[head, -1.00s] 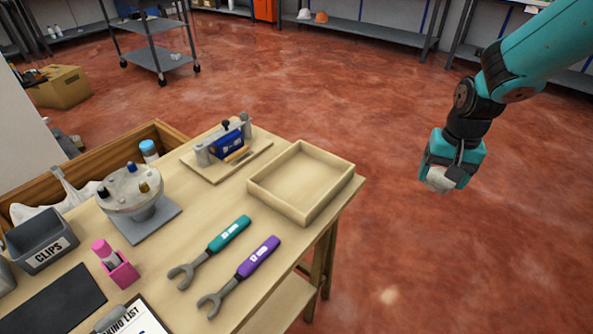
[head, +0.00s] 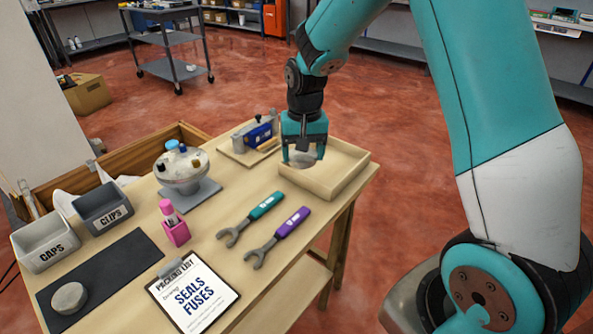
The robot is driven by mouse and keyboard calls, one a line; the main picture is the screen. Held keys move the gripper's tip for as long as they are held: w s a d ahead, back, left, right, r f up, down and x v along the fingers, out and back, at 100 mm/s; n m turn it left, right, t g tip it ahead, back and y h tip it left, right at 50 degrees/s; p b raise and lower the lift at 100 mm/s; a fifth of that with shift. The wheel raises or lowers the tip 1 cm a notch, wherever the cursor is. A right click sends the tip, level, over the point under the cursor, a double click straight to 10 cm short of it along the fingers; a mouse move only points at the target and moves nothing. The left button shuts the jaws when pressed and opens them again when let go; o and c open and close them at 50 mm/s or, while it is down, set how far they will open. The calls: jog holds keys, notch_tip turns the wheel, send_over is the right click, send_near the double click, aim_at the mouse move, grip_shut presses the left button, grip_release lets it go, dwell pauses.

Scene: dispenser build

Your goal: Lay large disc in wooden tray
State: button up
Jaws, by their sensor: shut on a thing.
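My gripper (head: 302,150) points down at the left part of the wooden tray. It is shut on a pale grey round piece, the large disc (head: 302,160). The jaws cover part of the disc, and its exact height over the tray floor is hard to tell. The wooden tray (head: 345,186) is a shallow, light box at the table's far right corner. My gripper and the disc hide its back left part. The visible right part of its floor is empty.
Another grey disc (head: 69,298) lies on a black mat (head: 115,267). A blue-handled fixture (head: 258,134) stands close left of my gripper. A round dispenser (head: 183,170), teal wrench (head: 264,205) and purple wrench (head: 291,222) are nearby. A clipboard (head: 194,292) lies in front.

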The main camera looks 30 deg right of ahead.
aim_at(316, 175)
jog(key=w+d+r+m+p, duration=0.2)
jog(key=d+r+m, duration=0.3)
jog(key=r, duration=0.7)
jog(key=shift+n, duration=0.5)
jog(key=f, duration=0.6)
jog(key=f+b, duration=0.1)
jog(key=f, duration=1.2)
jog(key=shift+w+d+f, duration=0.1)
jog(key=shift+d+f, duration=0.15)
jog(key=shift+f, duration=0.15)
jog(key=shift+f+b, duration=0.1)
jog(key=shift+b, duration=0.2)
jog(key=o, duration=1.3)
jog(key=shift+c, duration=0.2)
